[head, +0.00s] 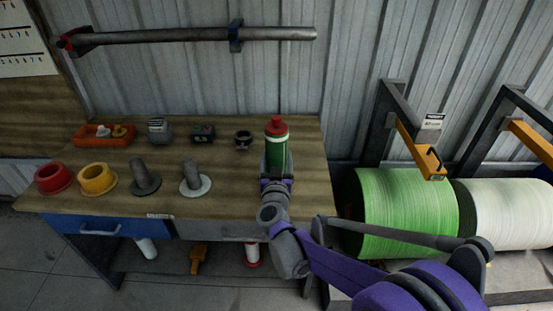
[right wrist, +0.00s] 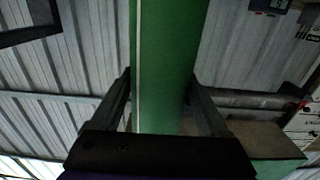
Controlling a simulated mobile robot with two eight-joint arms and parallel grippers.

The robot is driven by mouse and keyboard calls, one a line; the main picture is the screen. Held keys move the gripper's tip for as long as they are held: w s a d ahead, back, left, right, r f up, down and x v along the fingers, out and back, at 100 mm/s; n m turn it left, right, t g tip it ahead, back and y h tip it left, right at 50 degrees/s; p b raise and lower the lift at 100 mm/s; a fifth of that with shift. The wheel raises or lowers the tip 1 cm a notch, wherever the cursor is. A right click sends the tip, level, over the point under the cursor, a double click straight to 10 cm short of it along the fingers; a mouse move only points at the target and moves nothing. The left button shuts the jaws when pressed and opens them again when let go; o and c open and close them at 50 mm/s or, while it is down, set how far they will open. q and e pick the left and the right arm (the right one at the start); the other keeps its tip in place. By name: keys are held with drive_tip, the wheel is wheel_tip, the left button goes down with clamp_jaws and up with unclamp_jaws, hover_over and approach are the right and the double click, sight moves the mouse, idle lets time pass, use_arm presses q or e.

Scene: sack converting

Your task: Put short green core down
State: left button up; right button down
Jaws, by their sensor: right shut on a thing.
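A green cylinder (head: 275,152) with a red top and a white band near the top stands upright at the right end of the wooden workbench (head: 225,207). I take it as the short green core. My right gripper (head: 276,172) is shut on it from the front. In the right wrist view the green core (right wrist: 165,60) runs between the two fingers of my right gripper (right wrist: 163,90). Its lower end is hidden behind my gripper, so I cannot tell whether it touches the bench. My left gripper is not in view.
On the bench are a red ring (head: 53,178), a yellow ring (head: 97,179), two grey flanged pegs (head: 144,176) (head: 193,178), an orange tray (head: 90,141), small devices (head: 203,133) and a black ring (head: 243,140). Green (head: 405,212) and white rolls (head: 510,213) stand right.

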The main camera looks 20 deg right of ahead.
drive_tip(key=shift+f, duration=0.1)
unclamp_jaws()
